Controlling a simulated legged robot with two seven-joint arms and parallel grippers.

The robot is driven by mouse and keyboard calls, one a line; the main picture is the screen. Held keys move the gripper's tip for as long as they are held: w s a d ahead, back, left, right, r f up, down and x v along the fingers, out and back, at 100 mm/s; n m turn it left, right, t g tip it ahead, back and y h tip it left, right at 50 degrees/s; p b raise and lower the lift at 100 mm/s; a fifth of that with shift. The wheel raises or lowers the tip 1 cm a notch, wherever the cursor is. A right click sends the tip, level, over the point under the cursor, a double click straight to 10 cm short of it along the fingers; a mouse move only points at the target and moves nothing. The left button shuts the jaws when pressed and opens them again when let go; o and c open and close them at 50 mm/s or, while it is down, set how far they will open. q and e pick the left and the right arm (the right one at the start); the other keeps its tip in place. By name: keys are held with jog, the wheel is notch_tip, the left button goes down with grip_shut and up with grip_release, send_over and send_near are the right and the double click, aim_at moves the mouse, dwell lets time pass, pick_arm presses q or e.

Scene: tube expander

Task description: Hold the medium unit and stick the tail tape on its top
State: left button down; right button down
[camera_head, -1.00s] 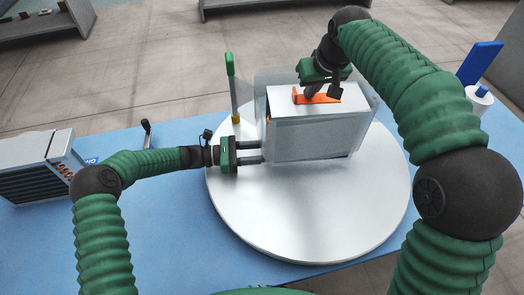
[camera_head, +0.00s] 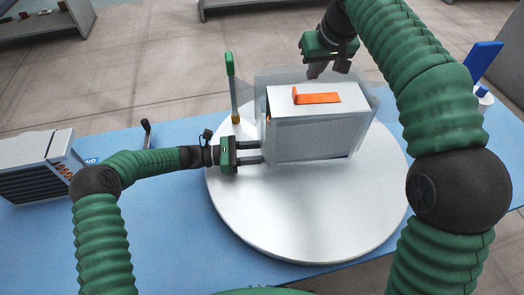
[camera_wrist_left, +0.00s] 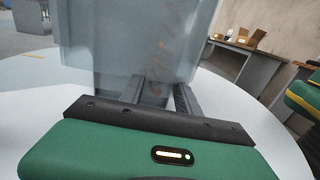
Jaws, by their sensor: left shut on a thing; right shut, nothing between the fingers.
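The medium unit, a grey box (camera_head: 312,135), stands upright on the round white turntable (camera_head: 300,215). The orange tail tape (camera_head: 318,98) lies on the box's top face, with its left end turned up. My left gripper (camera_head: 260,152) is shut on the box's left side, and its fingers also show against the box in the left wrist view (camera_wrist_left: 160,92). My right gripper (camera_head: 316,72) is shut and empty, above and behind the box's top, apart from the tape. Translucent sheet-like material rises around the box's back and sides.
A green-topped rod (camera_head: 233,90) stands at the turntable's back left. A finned unit (camera_head: 38,168) sits at the blue table's left end, with a small black-handled tool (camera_head: 146,132) nearby. A blue item (camera_head: 482,62) and white roll stand at the right. The turntable's front is clear.

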pick_arm(q)
jog(key=shift+f, duration=0.1)
dwell(0.6)
jog(key=c, duration=1.4)
grip_release()
grip_shut()
jog(key=o, duration=0.6)
grip_release()
jog(key=shift+o, duration=0.3)
jog(key=o, duration=0.7)
